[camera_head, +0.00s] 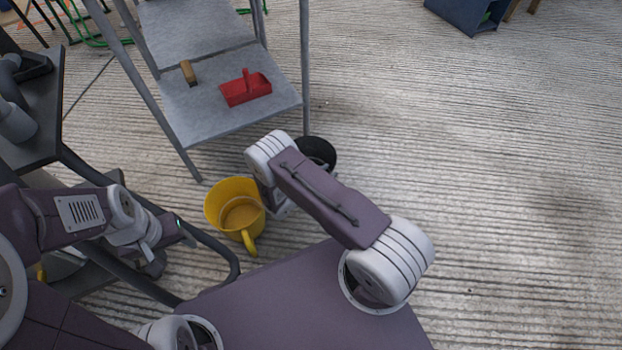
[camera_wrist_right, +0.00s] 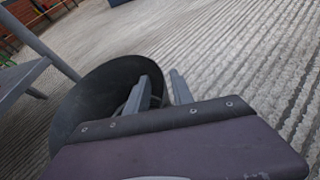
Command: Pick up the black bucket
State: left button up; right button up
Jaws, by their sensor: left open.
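The black bucket (camera_head: 318,151) stands on the floor by the right front leg of the grey stand, partly hidden by my right arm in the head view. In the right wrist view the bucket (camera_wrist_right: 95,92) shows its open mouth and dark inside. My right gripper (camera_wrist_right: 160,92) is at the bucket's near right rim, its fingers apart with a visible gap. The left finger overlaps the bucket's mouth and the right one shows against the floor. The fingertips' exact contact with the rim cannot be told. My left gripper (camera_head: 188,236) is open, low at the left, away from the bucket.
A yellow bucket (camera_head: 222,204) with something brownish in it stands left of my right arm. The grey stand (camera_head: 215,118) holds a red scoop (camera_head: 246,88) and a wooden-looking brush (camera_head: 188,72). A dark table (camera_head: 40,110) is at the left. The floor at right is clear.

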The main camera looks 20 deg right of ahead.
jog(key=shift+w+d+f, duration=0.2)
jog(key=shift+w+d, duration=0.05)
jog(key=shift+d, duration=0.2)
grip_shut()
dwell(1.1)
